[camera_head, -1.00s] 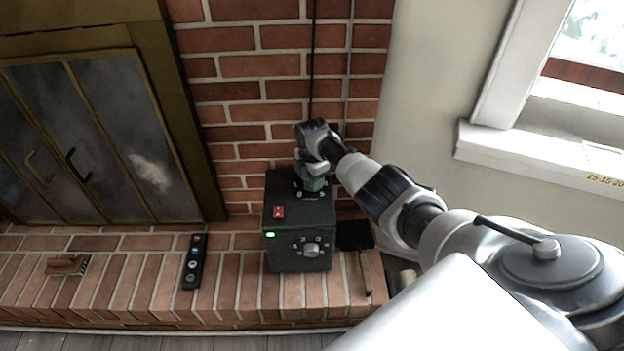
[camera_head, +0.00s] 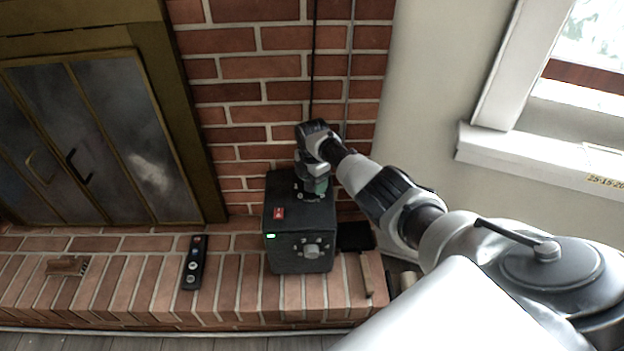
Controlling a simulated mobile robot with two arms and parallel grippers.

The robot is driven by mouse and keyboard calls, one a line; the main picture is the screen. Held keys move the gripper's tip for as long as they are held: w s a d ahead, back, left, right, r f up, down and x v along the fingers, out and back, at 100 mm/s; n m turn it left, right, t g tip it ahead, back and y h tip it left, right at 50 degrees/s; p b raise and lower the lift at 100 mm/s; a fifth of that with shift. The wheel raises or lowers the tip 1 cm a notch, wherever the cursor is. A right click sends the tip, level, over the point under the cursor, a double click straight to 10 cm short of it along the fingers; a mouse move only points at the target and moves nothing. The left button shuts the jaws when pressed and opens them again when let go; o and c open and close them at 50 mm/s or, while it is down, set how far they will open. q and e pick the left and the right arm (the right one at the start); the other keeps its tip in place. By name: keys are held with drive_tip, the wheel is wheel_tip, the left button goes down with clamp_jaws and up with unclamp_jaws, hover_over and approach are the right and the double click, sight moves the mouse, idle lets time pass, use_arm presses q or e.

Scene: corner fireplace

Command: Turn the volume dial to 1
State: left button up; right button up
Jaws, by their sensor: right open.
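A black box (camera_head: 284,252) stands on the brick hearth, with a green light and a silver dial (camera_head: 312,251) with numbers around it on its front. A red switch (camera_head: 279,213) is on its top, near the left edge. Another numbered scale shows on the top towards the back, mostly hidden under my right gripper. I cannot read which of the two dials is the volume. My right gripper (camera_head: 313,190) points down at that top scale, open, its fingertips close to the box top. Whether it touches a knob there is hidden. My left gripper is not in view.
A black remote (camera_head: 194,262) lies on the brick hearth (camera_head: 232,290) left of the box. A small brown object (camera_head: 66,265) lies further left. A black item (camera_head: 355,236) sits right of the box. A brick wall (camera_head: 262,60) rises close behind, with thin cables hanging.

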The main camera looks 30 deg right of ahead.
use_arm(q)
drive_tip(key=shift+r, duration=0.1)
use_arm(e)
drive_tip(key=shift+r, duration=0.35)
wheel_tip(320, 180, up, 3)
drive_tip(key=shift+f+p, duration=0.1)
drive_tip(key=shift+p, duration=0.9)
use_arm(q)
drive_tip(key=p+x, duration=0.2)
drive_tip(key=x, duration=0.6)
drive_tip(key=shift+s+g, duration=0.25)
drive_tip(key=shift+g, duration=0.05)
use_arm(e)
wheel_tip(320, 180, up, 7)
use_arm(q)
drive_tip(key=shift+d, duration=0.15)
